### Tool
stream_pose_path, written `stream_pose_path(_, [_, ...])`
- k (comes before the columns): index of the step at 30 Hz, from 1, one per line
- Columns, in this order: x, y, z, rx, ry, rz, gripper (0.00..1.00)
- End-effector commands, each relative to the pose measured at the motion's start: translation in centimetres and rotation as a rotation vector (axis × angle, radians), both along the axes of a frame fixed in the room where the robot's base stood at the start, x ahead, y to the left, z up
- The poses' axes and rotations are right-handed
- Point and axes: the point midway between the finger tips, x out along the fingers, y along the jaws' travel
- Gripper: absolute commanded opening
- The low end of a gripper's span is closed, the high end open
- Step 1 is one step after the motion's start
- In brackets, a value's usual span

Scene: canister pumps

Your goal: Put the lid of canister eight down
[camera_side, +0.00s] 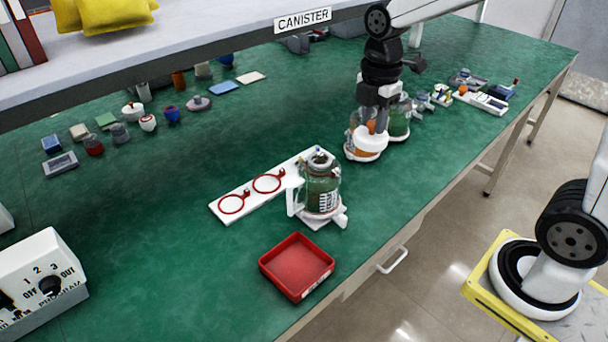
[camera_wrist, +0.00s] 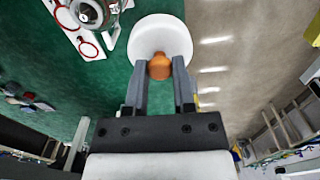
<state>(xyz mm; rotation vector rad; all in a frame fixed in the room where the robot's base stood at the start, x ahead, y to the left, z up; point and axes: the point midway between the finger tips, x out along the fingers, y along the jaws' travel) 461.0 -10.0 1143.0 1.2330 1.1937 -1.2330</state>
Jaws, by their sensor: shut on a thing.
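My gripper (camera_wrist: 160,68) is shut on the orange knob (camera_wrist: 160,66) of a round white lid (camera_wrist: 158,32). In the side view my gripper (camera_side: 374,122) points down at the right of the bench, with the white lid (camera_side: 366,151) at its tip. Clear canister glass shows close around the fingers there, and I cannot tell whether the lid touches anything below. I cannot read which canister is number eight.
A white plate with two red rings (camera_side: 251,187) lies left of the nearer canister. A red tray (camera_side: 296,267) sits in front. Small jars and blocks stand at the back left, and small devices (camera_side: 482,99) at the right. The bench's front edge is close to my gripper.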

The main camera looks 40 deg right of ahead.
Motion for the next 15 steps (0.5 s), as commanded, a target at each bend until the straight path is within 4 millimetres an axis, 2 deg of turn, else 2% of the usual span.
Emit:
stream_pose_path(8, [1.6,1.8,-2.5,0.0,0.004,0.009,0.0])
stream_pose_path(15, [3.5,4.8,-6.6,-0.001,0.006,0.017,0.0])
